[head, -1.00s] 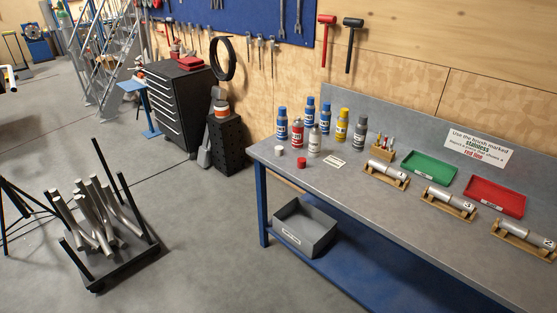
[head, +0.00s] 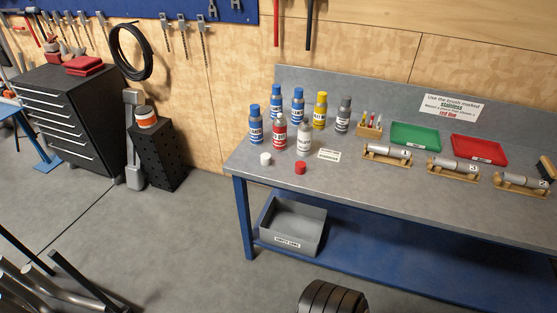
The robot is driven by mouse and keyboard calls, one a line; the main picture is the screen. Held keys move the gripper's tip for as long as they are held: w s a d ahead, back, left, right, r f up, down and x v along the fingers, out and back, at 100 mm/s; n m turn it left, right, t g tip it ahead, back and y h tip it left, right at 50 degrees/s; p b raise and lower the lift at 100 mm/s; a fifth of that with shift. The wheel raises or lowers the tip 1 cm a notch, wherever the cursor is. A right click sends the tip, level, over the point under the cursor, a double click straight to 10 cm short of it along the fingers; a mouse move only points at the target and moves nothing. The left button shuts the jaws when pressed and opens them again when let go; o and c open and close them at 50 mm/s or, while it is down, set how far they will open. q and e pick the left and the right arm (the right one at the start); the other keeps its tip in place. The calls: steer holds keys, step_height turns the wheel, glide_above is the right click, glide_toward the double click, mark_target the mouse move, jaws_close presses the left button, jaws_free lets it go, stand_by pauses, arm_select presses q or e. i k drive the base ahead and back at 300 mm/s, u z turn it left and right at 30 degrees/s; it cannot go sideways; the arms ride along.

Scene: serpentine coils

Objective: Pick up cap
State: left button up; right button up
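Two loose caps lie near the front left of the grey workbench (head: 400,185): a white cap (head: 265,159) and a red cap (head: 300,168). They stand apart, with bare bench between them. Close behind them are a red spray can (head: 280,137) and a pale grey-white spray can (head: 304,141). The tops of these two look bare, without a coloured cap. Several blue-capped cans, a yellow can (head: 320,110) and a dark grey can (head: 343,114) stand behind. Neither of my grippers shows clearly in the head view.
A small label card (head: 329,154) lies right of the cans. Green (head: 415,137) and red (head: 478,148) trays and numbered cylinders on wooden cradles occupy the right. A grey bin (head: 292,226) is on the lower shelf. A black ribbed object (head: 333,298) cuts the bottom edge; I cannot tell what it is.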

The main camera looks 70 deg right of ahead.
mark_target(301, 166)
steer(key=z, duration=0.45)
steer(key=i, duration=0.95)
steer(key=z, duration=0.75)
